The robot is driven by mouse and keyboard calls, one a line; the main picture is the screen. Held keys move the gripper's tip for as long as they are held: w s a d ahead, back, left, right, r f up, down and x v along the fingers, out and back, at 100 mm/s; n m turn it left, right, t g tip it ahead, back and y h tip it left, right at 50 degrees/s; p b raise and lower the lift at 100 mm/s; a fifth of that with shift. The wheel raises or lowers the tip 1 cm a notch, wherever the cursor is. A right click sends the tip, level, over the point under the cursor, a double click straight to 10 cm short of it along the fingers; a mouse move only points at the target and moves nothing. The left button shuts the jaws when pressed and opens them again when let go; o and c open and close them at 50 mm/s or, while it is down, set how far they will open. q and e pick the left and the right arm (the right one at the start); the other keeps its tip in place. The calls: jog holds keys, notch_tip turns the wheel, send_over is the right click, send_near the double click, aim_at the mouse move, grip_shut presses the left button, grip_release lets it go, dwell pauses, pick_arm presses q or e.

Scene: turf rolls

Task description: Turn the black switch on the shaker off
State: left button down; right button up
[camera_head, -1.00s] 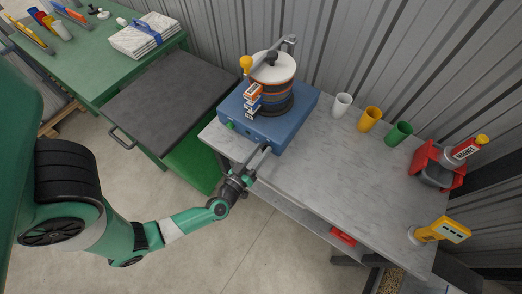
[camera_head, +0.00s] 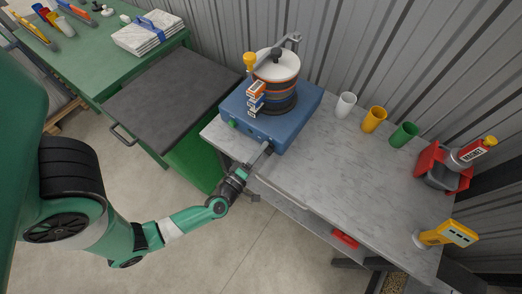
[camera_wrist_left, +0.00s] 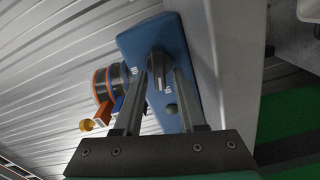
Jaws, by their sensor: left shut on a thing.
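The shaker is a blue box (camera_head: 293,130) with a stack of round sieves (camera_head: 281,92) on top, standing at the left end of the grey bench. The black switch (camera_wrist_left: 158,66) is a knob on the box's front face, seen in the left wrist view between white marks. My left gripper (camera_head: 266,150) reaches the front of the box. In the left wrist view its fingers (camera_wrist_left: 158,78) are on either side of the switch and shut on it. In the head view the switch is hidden by the gripper. My right gripper is not in view.
A green button (camera_wrist_left: 171,109) sits beside the switch. White (camera_head: 345,104), yellow (camera_head: 373,119) and green cups (camera_head: 403,135) stand along the bench's back. A red holder (camera_head: 440,168) and a yellow device (camera_head: 447,234) are at the right. The bench (camera_head: 340,180) is clear in the middle.

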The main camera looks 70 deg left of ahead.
pick_arm(q)
jog(key=shift+f+n+b, duration=0.15)
jog(key=shift+n+b, duration=0.2)
jog(key=shift+n, duration=1.05)
jog(key=c, duration=0.8)
grip_release()
jog(key=shift+c, duration=0.2)
jog(key=p+v, duration=0.2)
jog(key=v, duration=0.9)
jog(key=shift+s+d, duration=0.25)
